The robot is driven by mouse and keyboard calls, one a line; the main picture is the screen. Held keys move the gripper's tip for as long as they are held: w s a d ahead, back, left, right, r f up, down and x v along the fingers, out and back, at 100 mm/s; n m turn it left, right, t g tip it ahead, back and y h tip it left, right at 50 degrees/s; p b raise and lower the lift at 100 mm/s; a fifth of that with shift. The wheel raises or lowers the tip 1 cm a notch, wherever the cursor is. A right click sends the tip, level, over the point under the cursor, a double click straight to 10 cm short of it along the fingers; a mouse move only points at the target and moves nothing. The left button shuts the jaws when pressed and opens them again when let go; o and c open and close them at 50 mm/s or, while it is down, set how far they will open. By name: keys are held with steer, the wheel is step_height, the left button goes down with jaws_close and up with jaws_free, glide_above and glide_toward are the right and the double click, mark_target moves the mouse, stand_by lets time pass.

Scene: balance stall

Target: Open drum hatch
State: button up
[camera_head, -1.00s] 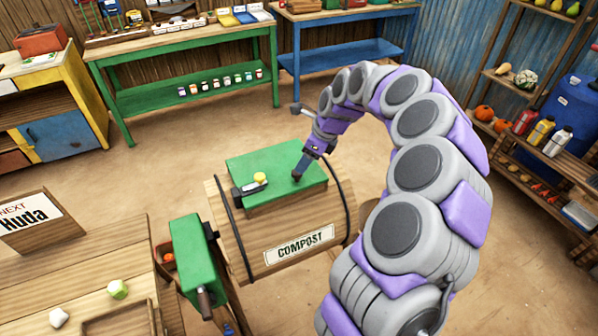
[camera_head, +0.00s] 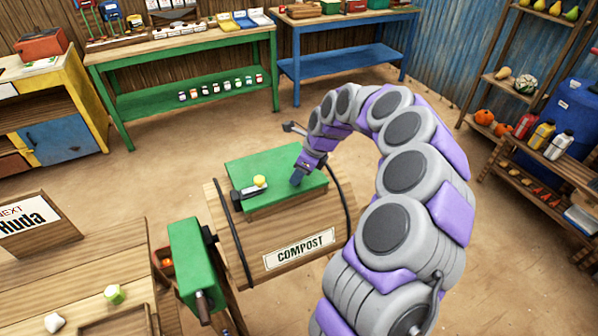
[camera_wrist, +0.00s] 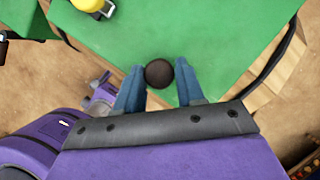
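The wooden compost drum (camera_head: 314,217) lies on its side with a "COMPOST" label. Its green hatch (camera_head: 270,162) lies flat and closed on top. A latch with a yellow knob (camera_head: 259,182) sits at the hatch's left end, and it also shows at the top left of the wrist view (camera_wrist: 88,5). My gripper (camera_head: 299,180) is low over the right part of the hatch. In the wrist view my gripper (camera_wrist: 160,88) has its two blue fingers apart, one on each side of a round dark knob (camera_wrist: 159,73). I cannot tell whether they touch it.
A green crank box (camera_head: 190,262) stands at the drum's left end. A wooden table (camera_head: 70,262) with small blocks is at the lower left. Green and blue benches stand behind, and shelves (camera_head: 525,110) are on the right. Bare floor surrounds the drum.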

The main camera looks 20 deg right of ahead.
jaws_close()
steer(key=shift+r, duration=0.1)
